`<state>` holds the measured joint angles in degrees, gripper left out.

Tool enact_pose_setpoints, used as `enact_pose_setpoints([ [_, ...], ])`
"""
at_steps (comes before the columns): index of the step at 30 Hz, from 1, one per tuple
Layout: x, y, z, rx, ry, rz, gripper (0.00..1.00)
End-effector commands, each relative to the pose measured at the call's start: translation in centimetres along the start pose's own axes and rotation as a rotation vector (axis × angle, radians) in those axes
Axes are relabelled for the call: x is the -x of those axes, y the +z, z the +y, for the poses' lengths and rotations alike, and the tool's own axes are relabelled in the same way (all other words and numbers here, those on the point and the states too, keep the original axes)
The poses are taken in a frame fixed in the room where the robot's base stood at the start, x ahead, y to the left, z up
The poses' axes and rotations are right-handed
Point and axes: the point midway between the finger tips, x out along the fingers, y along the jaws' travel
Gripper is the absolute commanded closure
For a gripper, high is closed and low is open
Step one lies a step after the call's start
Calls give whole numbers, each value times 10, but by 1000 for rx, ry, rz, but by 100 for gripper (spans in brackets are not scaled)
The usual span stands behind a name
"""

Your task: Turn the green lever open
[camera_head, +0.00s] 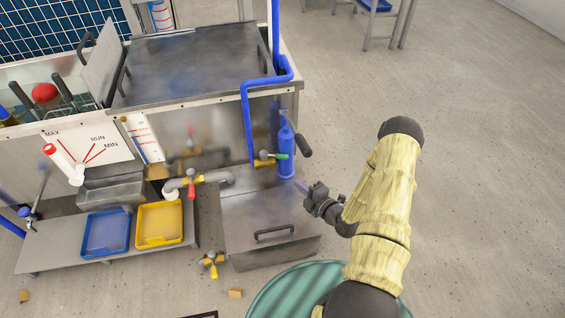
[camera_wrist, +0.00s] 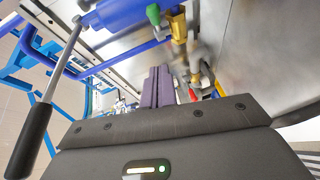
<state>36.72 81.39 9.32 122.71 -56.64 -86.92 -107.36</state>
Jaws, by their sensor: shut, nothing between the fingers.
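The green lever (camera_head: 281,156) sits on a small valve with a brass body (camera_head: 264,155), just left of the blue pump cylinder (camera_head: 286,150). In the wrist view the green lever (camera_wrist: 153,14) shows at the top, beside the yellow brass valve part (camera_wrist: 177,24). My gripper (camera_head: 312,188) is right of and nearer than the blue cylinder, apart from the lever. In the wrist view its purple fingers (camera_wrist: 158,87) are together with nothing between them, below the lever in the picture.
A black-handled pump lever (camera_head: 304,146) stands right of the cylinder; its handle (camera_wrist: 30,140) shows at left in the wrist view. A red lever (camera_head: 192,190) hangs on a grey pipe. A metal box (camera_head: 270,215) lies below. Blue (camera_head: 106,232) and yellow (camera_head: 160,223) trays stand left. Floor at right is clear.

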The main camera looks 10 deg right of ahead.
Motion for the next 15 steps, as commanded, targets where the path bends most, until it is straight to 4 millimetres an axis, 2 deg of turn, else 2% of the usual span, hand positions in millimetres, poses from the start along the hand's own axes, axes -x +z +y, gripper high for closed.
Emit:
enact_pose_setpoints([
  [4,-2,1,0,0,0,-2,100],
  [8,-13,0,-2,1,-1,2,100],
  [15,-52,-2,-2,2,1,6,100],
])
